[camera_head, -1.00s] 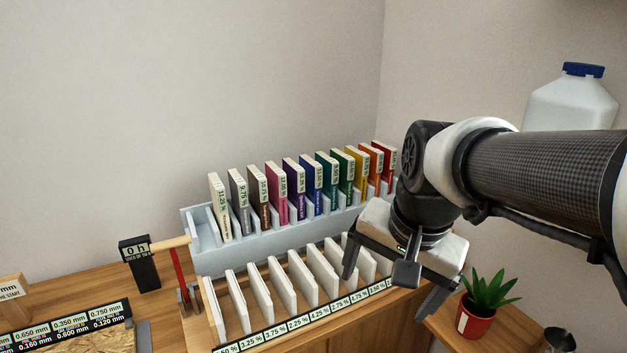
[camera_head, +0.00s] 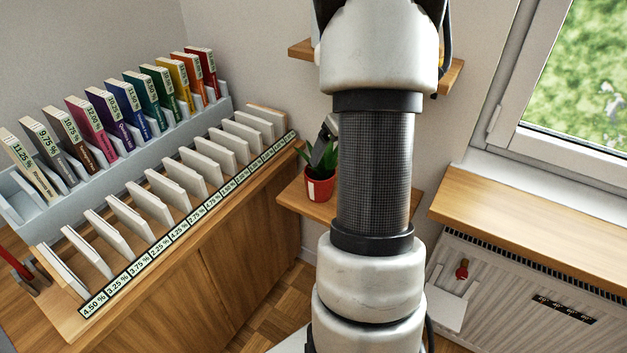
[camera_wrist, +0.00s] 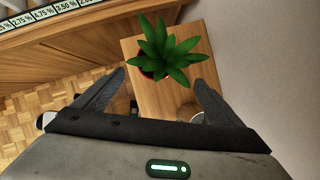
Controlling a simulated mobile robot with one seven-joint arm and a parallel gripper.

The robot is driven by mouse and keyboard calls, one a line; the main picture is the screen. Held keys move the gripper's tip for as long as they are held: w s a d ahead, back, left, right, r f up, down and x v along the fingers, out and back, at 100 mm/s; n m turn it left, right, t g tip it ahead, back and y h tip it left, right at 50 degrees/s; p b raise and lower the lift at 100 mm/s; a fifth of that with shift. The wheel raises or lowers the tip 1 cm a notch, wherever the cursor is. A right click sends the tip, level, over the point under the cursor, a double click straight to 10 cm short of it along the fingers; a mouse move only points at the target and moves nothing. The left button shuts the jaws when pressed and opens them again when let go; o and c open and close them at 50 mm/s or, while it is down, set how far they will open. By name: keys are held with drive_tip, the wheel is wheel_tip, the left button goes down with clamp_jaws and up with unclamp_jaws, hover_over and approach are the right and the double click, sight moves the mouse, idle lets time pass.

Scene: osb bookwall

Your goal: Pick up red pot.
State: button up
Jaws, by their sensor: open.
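The red pot (camera_head: 320,187) stands upright on a small wooden shelf, partly behind my arm in the head view. It holds a green spiky plant (camera_head: 321,155). In the wrist view the plant's leaves (camera_wrist: 165,48) cover most of the red pot (camera_wrist: 146,73), and only bits of its red rim show. My gripper (camera_wrist: 159,80) is open and empty. Its two fingers point toward the pot, one on either side in the picture, and I cannot tell how far above it they are. In the head view my arm hides most of the gripper.
The small shelf (camera_head: 289,196) has a dark round object (camera_wrist: 190,113) near the pot, partly behind a finger. A wooden cabinet with a rack of white panels (camera_head: 180,194) is at left. A radiator (camera_head: 520,290) and windowsill (camera_head: 540,225) are at right.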

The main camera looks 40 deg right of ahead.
drive_tip(key=b, duration=0.2)
approach(317, 177)
drive_tip(key=x, duration=0.4)
drive_tip(key=shift+s+d+f, duration=0.1)
drive_tip(key=shift+d+f, duration=0.2)
drive_tip(key=shift+f, duration=0.1)
drive_tip(key=shift+w+a+b+x, duration=0.15)
drive_tip(key=shift+b+x, duration=0.35)
drive_tip(key=shift+x, duration=1)
drive_tip(key=shift+w+a+b+x, duration=0.1)
drive_tip(key=shift+b+x, duration=0.4)
drive_tip(key=shift+x, duration=1)
drive_tip(key=shift+r, duration=0.2)
drive_tip(key=c, duration=1.4)
